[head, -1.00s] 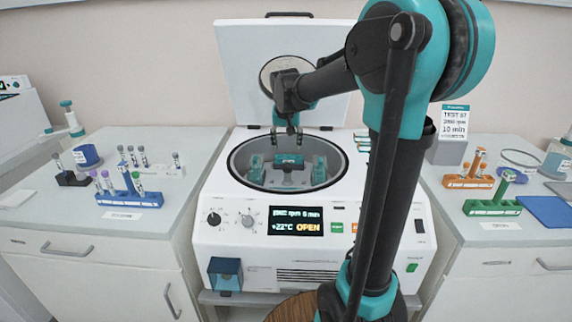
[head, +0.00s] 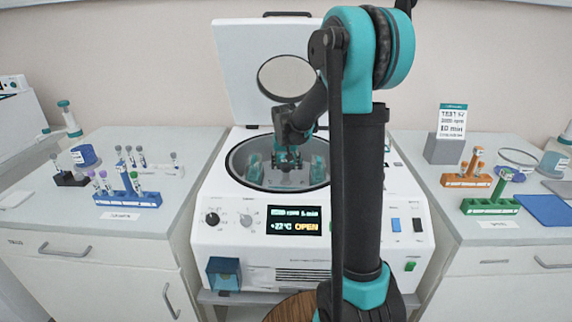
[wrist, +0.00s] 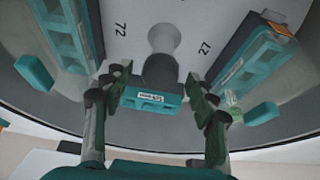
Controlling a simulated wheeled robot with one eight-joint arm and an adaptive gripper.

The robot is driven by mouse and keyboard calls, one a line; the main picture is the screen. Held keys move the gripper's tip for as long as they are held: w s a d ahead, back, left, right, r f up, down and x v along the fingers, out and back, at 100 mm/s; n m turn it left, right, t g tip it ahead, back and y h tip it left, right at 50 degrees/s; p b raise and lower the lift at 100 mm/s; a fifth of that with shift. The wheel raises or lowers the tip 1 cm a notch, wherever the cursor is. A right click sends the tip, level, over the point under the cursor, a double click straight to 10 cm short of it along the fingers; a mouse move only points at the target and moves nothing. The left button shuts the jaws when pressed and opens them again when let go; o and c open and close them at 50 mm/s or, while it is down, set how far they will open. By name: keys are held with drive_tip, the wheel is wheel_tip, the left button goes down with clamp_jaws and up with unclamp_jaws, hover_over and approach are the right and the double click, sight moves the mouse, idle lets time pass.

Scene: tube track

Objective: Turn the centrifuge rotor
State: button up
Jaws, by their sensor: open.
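The white centrifuge (head: 225,235) stands in the middle with its lid (head: 240,70) raised. Its display (head: 294,221) reads OPEN. Inside the round bowl, the rotor (head: 252,166) carries teal buckets. My gripper (head: 289,160) is down at the bowl and covers part of the rotor. In the wrist view, my gripper (wrist: 160,95) is open, with one finger on each side of a teal bucket (wrist: 150,101) beside the rotor hub (wrist: 163,40). I cannot tell whether the fingers touch it. Two other buckets show at left (wrist: 68,38) and right (wrist: 255,65).
A blue tube rack (head: 128,196) with tubes stands on the left bench. Orange (head: 466,181) and green (head: 488,206) racks stand on the right bench. The bowl wall (wrist: 270,150) curves close around the buckets. The raised lid stands behind my arm.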

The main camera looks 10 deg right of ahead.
clamp_jaws()
idle(0.3)
